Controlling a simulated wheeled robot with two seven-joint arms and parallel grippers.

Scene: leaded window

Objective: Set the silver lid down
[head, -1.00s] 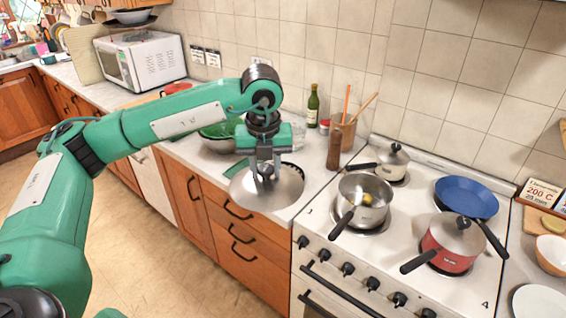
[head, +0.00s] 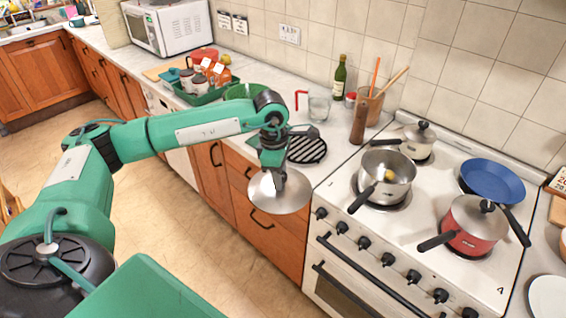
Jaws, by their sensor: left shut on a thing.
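My left gripper (head: 274,176) is shut on the silver lid (head: 291,194), a shallow round metal lid. The gripper hides the lid's knob. The lid hangs in front of the counter's drawers in the picture, left of the stove; how far it is from the counter edge is hard to tell. An open silver pot (head: 387,177) with a black handle and something yellow inside stands on the stove's front left. My right gripper is not in view.
The stove (head: 425,205) also bears a lidded red pot (head: 470,240), a blue pan (head: 493,181) and a small lidded pot (head: 418,146). A black striped rack (head: 308,148), a glass jug (head: 319,108) and a pepper mill (head: 360,122) stand on the counter (head: 335,148).

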